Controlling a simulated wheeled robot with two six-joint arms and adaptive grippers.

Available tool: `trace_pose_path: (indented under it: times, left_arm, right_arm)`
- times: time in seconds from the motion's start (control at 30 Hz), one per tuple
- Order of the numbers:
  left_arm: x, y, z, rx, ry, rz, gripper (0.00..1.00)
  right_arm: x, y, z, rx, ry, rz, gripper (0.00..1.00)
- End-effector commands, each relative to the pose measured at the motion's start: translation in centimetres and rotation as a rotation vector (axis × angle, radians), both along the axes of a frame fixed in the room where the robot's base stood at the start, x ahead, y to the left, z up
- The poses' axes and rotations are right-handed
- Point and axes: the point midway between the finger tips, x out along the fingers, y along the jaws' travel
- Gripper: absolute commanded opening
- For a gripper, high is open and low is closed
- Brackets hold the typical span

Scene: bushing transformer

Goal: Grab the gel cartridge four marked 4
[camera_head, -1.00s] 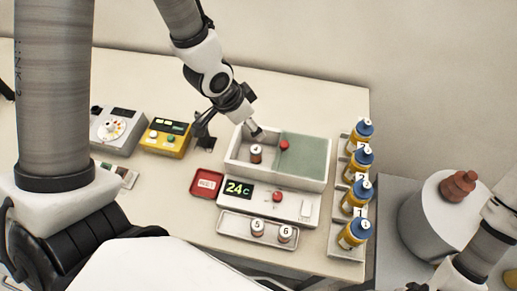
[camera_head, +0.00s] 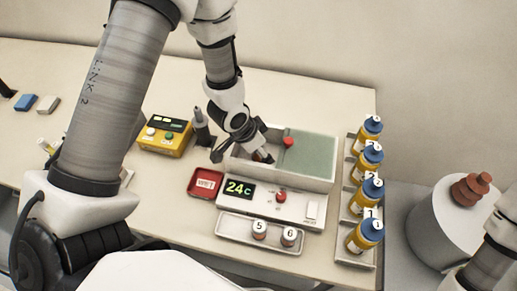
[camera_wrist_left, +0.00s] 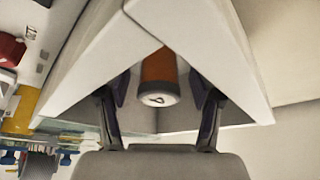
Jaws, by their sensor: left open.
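The gel cartridge four (camera_wrist_left: 158,72) shows in the left wrist view as an orange-brown cylinder with a white, marked end. It stands in a corner of the white bath's open compartment. My left gripper (camera_head: 263,157) reaches into that compartment and hides the cartridge in the head view. In the wrist view my left gripper's fingers (camera_wrist_left: 160,112) are open, one on each side of the cartridge. I cannot tell whether they touch it. My right gripper is out of view; only part of my right arm shows at the lower right.
Cartridges 5 (camera_head: 259,229) and 6 (camera_head: 289,237) stand in a front tray (camera_head: 236,226). Blue-capped bottles (camera_head: 365,235) line the right tray. A red dish (camera_head: 206,183) and a yellow device (camera_head: 165,137) are left of the bath (camera_head: 310,174). A green panel (camera_head: 310,152) covers its right part.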

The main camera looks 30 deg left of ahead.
Motion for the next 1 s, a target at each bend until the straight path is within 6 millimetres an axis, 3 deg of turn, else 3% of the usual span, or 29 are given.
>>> trace_pose_path:
  times: [0.23,0.27,0.43,0.77,0.87,1.0]
  left_arm:
    - [0.2,-0.1,-0.5,-0.001,-0.001,0.000,0.65]
    - [0.2,-0.1,-0.5,0.000,0.000,0.000,0.58]
    - [0.1,-0.1,-0.5,0.000,0.000,0.000,0.00]
    - [0.2,-0.1,-0.3,-0.001,-0.001,0.000,0.00]
    - [0.3,-0.1,0.9,-0.001,-0.004,0.000,0.00]
    - [0.3,-0.1,4.4,-0.001,-0.008,-0.002,0.00]
  right_arm:
    - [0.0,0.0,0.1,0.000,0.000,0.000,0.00]
    - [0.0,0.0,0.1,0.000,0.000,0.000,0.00]
    - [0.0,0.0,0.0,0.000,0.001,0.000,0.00]
    - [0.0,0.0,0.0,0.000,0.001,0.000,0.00]
    - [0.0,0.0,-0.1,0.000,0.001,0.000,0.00]
    - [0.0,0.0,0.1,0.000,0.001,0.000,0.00]
